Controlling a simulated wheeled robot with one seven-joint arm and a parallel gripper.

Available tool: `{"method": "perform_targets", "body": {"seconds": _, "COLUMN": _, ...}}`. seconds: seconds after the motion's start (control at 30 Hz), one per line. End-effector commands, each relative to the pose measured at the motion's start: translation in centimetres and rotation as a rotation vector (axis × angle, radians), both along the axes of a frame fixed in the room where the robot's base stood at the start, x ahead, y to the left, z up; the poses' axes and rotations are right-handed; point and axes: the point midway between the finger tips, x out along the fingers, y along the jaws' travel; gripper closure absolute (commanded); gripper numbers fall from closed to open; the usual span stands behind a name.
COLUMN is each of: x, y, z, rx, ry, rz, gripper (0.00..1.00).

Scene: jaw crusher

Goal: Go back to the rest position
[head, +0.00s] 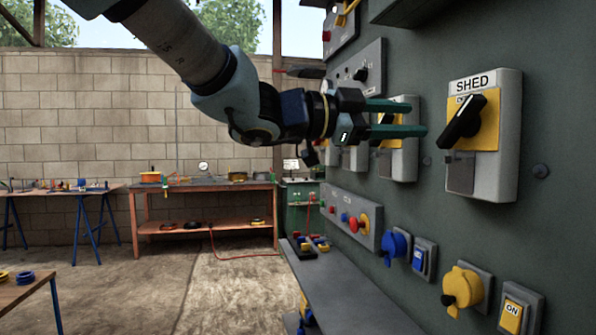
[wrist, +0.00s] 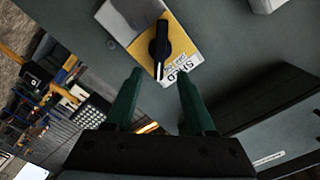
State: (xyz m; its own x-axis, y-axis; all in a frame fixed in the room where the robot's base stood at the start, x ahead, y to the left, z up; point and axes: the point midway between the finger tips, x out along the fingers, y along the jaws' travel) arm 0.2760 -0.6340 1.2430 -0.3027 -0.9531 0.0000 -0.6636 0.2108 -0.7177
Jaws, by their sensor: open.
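My gripper (head: 412,118) is open, with two green fingers pointing at the grey-green panel (head: 420,50). In the head view it is left of the SHED switch box (head: 510,140). That box has a yellow plate and a black rotary handle (head: 463,122), which stands tilted. In the wrist view, the SHED switch's black handle (wrist: 159,45) lies ahead of and between the open fingers (wrist: 158,90). The fingers appear apart from the handle, and nothing is between them.
Other switch boxes (head: 402,150) sit behind my gripper along the panel. A ledge (head: 345,290) juts out under the panel. A workbench (head: 205,187) stands at the back wall; the floor between is open.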

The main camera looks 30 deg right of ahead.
Motion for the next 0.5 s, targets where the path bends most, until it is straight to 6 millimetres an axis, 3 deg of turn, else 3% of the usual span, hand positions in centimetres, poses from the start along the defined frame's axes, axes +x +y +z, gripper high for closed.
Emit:
{"method": "perform_targets", "body": {"seconds": 0.17, "x": 0.2, "y": 0.0, "z": 0.0, "rx": 0.001, "ry": 0.002, "rz": 0.008, "gripper": 0.45}}
{"method": "perform_targets", "body": {"seconds": 0.27, "x": 2.2, "y": 0.1, "z": -0.3, "rx": 0.013, "ry": 0.022, "rz": 0.069, "gripper": 0.45}}
{"method": "perform_targets", "body": {"seconds": 0.37, "x": 6.8, "y": 0.8, "z": -1.3, "rx": 0.043, "ry": 0.071, "rz": 0.215, "gripper": 0.45}}
{"method": "perform_targets", "body": {"seconds": 0.5, "x": 15.8, "y": 3.9, "z": -4.1, "rx": 0.118, "ry": 0.181, "rz": 0.511, "gripper": 0.45}}
